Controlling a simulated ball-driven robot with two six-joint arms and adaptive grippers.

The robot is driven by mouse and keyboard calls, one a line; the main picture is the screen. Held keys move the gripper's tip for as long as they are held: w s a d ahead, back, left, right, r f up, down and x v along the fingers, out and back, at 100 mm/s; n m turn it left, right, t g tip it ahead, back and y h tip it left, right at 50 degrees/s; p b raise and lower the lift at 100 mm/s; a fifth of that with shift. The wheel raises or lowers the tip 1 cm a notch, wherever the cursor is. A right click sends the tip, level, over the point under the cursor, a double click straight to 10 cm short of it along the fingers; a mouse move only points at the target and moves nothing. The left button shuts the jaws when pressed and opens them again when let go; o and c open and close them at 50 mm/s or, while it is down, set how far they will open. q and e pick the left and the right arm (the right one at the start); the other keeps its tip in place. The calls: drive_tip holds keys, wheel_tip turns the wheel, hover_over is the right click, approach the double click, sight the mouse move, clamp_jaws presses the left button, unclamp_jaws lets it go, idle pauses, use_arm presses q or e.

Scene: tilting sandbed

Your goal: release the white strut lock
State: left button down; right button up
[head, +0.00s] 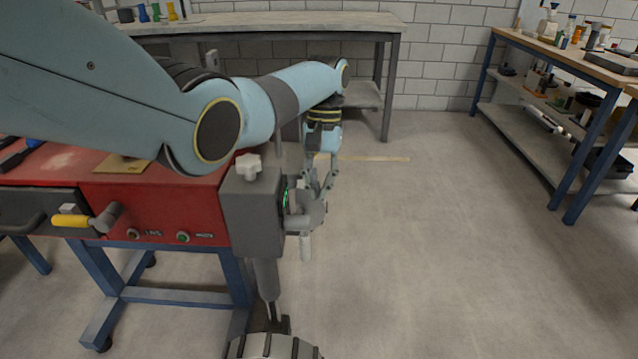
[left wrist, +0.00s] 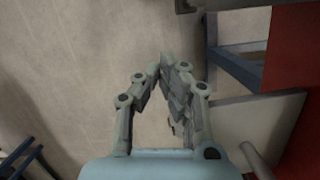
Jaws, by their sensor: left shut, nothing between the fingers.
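A grey box (head: 252,212) is at the right end of a red bench. A white star-shaped knob (head: 248,166) sits on its top. A pale lever (head: 305,246) hangs at the box's right side, beside a small green light. I cannot tell which of these is the white strut lock. My left gripper (head: 322,198) points down just right of the box, its fingers shut and empty. It overlaps the lever's upper part in the head view; contact cannot be told. In the left wrist view the closed fingers (left wrist: 167,62) show over bare floor, with a pale rod (left wrist: 258,160) at lower right.
The red bench (head: 160,205) on blue legs stands at left, with a yellow-handled lever (head: 72,220) on its front. A workbench (head: 270,20) is at the back and another shelf bench (head: 560,50) at right. The floor (head: 450,240) between is clear.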

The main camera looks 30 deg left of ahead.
sight(305, 241)
use_arm(q)
drive_tip(key=s+d+f+p, duration=0.1)
drive_tip(key=s+d+f, duration=0.1)
drive_tip(key=s+f, duration=0.3)
drive_tip(key=shift+f, duration=0.4)
drive_tip(key=shift+s, duration=0.1)
